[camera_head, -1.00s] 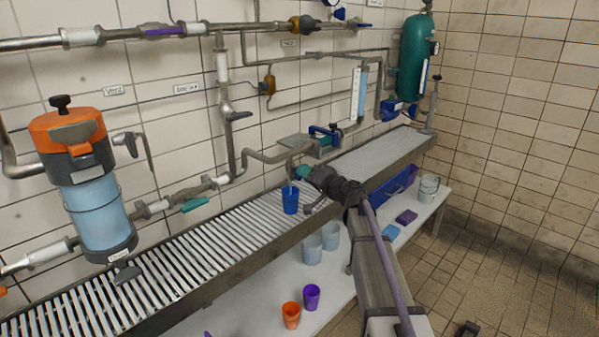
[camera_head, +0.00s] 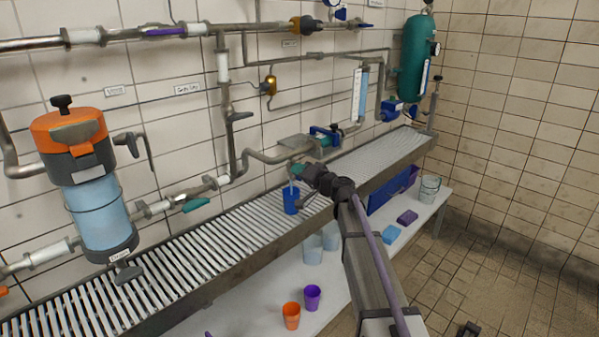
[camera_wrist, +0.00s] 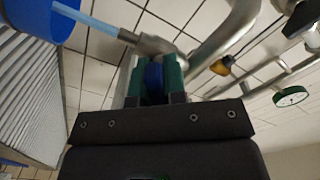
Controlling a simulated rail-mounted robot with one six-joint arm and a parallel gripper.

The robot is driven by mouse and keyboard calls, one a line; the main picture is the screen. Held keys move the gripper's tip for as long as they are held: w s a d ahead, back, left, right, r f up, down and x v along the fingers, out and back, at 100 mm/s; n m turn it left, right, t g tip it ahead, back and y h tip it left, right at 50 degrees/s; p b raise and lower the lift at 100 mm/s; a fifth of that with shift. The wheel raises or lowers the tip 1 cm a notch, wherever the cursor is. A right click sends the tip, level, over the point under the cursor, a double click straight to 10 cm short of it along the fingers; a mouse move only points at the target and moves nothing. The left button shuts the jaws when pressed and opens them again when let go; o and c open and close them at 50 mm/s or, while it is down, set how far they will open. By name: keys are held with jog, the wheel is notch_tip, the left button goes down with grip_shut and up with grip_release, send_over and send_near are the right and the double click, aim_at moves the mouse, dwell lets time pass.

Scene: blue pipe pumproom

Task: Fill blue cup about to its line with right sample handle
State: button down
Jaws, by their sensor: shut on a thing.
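The blue cup (camera_head: 291,203) stands on the slatted drain grate under a pipe outlet. A pale blue stream (camera_head: 292,188) runs down from the outlet towards the cup; its mouth and the liquid level are too small to make out. In the wrist view the cup (camera_wrist: 30,18) is at the top left, with the stream (camera_wrist: 92,24) between it and the metal spout (camera_wrist: 150,43). My gripper (camera_wrist: 154,72) is shut on a blue handle (camera_wrist: 154,82) between its green fingers, beside the spout. In the head view my gripper (camera_head: 299,171) hides the handle.
Pipes and another teal-handled valve (camera_head: 196,205) run along the tiled wall at left, beside an orange-topped tank (camera_head: 97,210). An orange cup (camera_head: 291,316) and a purple cup (camera_head: 312,297) stand on the white lower shelf (camera_head: 250,318). A bucket (camera_head: 430,187) stands at right.

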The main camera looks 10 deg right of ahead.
jog(key=shift+m, duration=0.5)
jog(key=m, duration=0.3)
jog(key=shift+m, duration=2.1)
jog(key=c, duration=1.2)
grip_release()
